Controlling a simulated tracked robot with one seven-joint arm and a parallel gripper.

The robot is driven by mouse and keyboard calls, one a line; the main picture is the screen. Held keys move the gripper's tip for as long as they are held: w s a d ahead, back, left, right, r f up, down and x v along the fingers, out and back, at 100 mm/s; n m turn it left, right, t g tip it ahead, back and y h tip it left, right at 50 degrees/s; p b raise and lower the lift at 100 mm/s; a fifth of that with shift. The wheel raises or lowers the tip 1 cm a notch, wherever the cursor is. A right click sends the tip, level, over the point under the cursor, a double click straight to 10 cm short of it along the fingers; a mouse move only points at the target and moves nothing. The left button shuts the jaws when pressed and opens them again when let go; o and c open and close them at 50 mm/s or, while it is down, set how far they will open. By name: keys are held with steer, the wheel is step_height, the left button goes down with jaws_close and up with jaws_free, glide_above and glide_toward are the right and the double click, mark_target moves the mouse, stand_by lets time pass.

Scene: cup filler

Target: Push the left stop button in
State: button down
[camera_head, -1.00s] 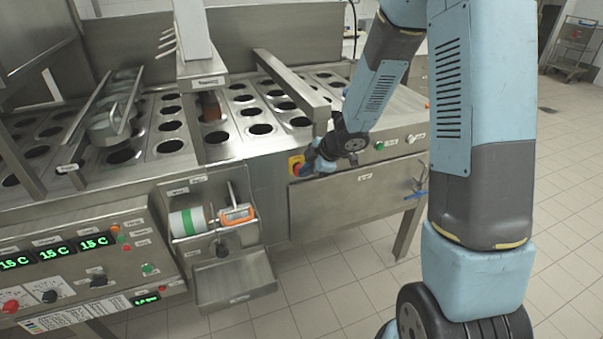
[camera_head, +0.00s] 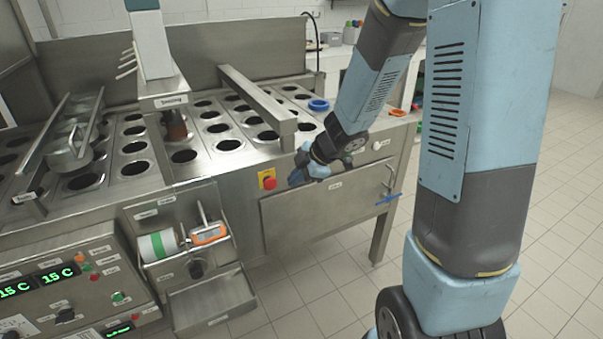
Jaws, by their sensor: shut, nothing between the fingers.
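A red stop button on a yellow plate (camera_head: 267,179) sits on the machine's steel front, left of the upper corner of the cabinet door. It is the only red-on-yellow button I see, and its face is in plain view. Whether it is pressed in cannot be told at this size. My gripper (camera_head: 294,179) is shut and empty. In the picture it is just right of the button, in front of the door's upper edge, with a small gap between them. The fingertips are small and partly dark against the steel.
The steel machine top (camera_head: 235,160) has rows of round holes. A holder with a green-striped roll (camera_head: 158,245) and an orange device (camera_head: 208,233) projects at left. A blue handle (camera_head: 388,198) sticks out from the door's right side. Tiled floor is free at right.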

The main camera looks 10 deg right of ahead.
steer(key=shift+v, duration=1.35)
